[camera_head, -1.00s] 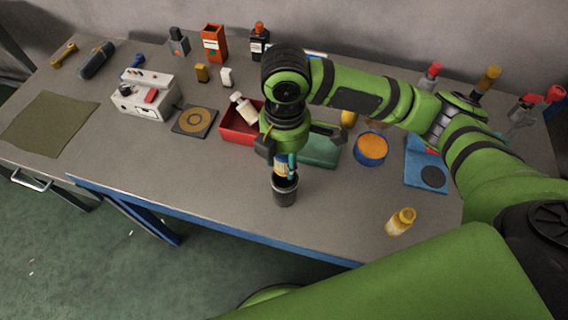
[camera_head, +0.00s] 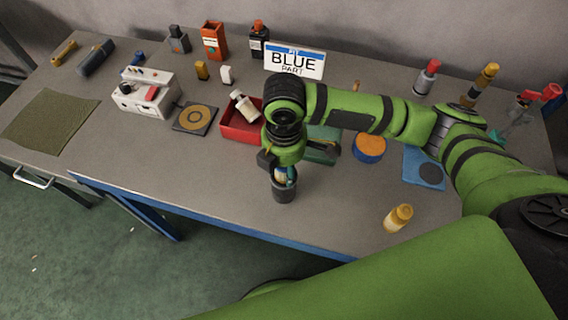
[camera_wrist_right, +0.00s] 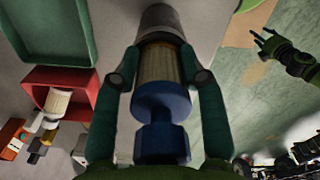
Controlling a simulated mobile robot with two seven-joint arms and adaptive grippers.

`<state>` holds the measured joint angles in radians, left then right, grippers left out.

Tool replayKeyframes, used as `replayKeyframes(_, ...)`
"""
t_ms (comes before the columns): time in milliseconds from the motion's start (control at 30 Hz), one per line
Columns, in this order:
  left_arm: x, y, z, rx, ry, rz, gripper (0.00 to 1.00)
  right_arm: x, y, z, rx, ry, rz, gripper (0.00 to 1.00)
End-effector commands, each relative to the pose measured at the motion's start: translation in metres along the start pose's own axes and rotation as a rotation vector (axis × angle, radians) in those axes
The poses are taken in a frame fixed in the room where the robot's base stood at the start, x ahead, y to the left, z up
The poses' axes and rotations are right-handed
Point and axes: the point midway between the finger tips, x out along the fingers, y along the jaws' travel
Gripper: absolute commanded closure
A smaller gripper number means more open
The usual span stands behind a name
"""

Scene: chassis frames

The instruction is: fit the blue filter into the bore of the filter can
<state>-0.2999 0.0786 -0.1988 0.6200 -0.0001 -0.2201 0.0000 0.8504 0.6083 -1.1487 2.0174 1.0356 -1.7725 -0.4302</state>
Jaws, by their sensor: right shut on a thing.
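The blue filter (camera_wrist_right: 161,105) has a blue cap and a cream pleated body; its blue part also shows in the head view (camera_head: 291,174). My right gripper (camera_wrist_right: 160,78) is shut on it, one finger on each side. The filter can (camera_head: 284,191) is a dark grey cylinder standing upright near the table's front edge. In the wrist view the pleated end meets the mouth of the can (camera_wrist_right: 160,18) and appears partly inside; the depth is hidden. My left gripper (camera_wrist_right: 262,36) shows small in the wrist view, fingers apart and empty, away from the can.
A red bin (camera_head: 228,128) with a white-capped part and a green bin (camera_head: 329,133) stand just behind the can. A sign reading "BLUE PART" (camera_head: 294,61) stands at the back. The table left of the can is clear.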

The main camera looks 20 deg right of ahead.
Motion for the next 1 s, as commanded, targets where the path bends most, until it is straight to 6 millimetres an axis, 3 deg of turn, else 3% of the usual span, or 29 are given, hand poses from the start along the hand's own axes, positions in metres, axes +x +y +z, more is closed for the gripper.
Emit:
replayKeyframes(100,0.000,0.001,0.000,0.001,0.000,0.001,0.48,0.003,-0.001,0.000,0.000,0.000,-0.004,0.91)
replayKeyframes(133,0.000,0.001,0.000,0.001,0.000,0.001,0.48,0.004,-0.001,0.000,0.000,0.000,-0.005,0.50)
replayKeyframes(167,0.000,0.001,0.000,0.001,0.000,0.001,0.48,0.004,-0.002,0.000,0.000,-0.001,-0.006,0.38)
replayKeyframes(200,0.000,0.001,0.001,0.001,-0.001,0.002,0.48,0.004,-0.002,0.000,0.000,-0.001,-0.006,0.34)
replayKeyframes(633,0.001,0.001,0.001,0.002,0.000,0.002,0.48,-0.006,0.000,0.000,-0.002,0.002,-0.001,0.34)
replayKeyframes(767,0.006,0.001,0.001,0.002,0.000,0.002,0.48,-0.027,0.001,-0.001,-0.001,0.002,0.003,0.34)
replayKeyframes(1000,0.015,0.001,0.002,0.002,0.000,0.001,0.48,-0.082,0.001,-0.001,-0.003,0.002,0.004,0.34)
